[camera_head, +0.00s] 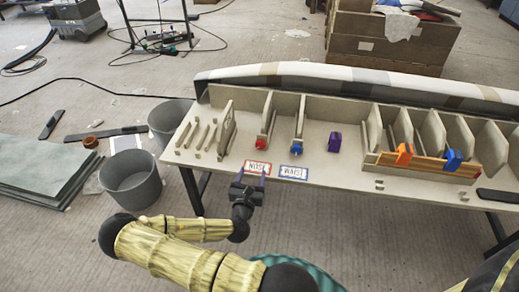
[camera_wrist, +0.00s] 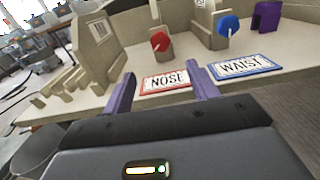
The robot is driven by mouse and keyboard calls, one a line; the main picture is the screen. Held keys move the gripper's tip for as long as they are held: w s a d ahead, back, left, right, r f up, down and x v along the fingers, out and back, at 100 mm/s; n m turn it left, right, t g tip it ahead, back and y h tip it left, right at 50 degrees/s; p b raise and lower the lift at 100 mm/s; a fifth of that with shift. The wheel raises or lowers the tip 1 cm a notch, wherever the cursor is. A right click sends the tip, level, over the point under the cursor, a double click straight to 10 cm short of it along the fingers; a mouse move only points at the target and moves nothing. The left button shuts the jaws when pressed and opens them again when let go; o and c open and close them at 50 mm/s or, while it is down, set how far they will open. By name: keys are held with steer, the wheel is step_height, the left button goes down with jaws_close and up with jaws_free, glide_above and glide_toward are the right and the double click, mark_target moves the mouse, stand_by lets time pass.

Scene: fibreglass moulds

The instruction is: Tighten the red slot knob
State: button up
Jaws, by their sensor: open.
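The red slot knob (camera_head: 260,144) sits at the front end of a slot between upright panels on the long workbench (camera_head: 339,184). In the wrist view the red knob (camera_wrist: 160,41) is ahead, above the NOSE card, with a pale pointer on its face. My gripper (camera_head: 249,178) is at the bench's front edge, in front of the red-bordered NOSE card (camera_head: 257,168). In the wrist view its two purple fingers (camera_wrist: 161,82) are spread apart with nothing between them, short of the knob and not touching it. The NOSE card (camera_wrist: 167,82) shows between the fingertips.
A blue knob (camera_head: 296,150) is right of the red one, behind the WAIST card (camera_head: 291,174). A purple block (camera_head: 335,142) stands further right. Orange (camera_head: 404,153) and blue clamps (camera_head: 453,159) grip a wooden part. Grey buckets (camera_head: 131,181) stand on the floor at left.

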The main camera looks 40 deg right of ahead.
mark_target(260, 147)
steer(key=b+x, duration=0.1)
steer(key=x, duration=1.2)
steer(key=shift+w+d+b, duration=0.1)
steer(key=shift+w+b, duration=0.1)
steer(key=shift+b, duration=0.2)
steer(key=c, duration=1)
steer(key=shift+m, duration=0.5)
steer(key=shift+m+p, duration=0.3)
steer(key=shift+m, duration=2.3)
steer(key=o, duration=1)
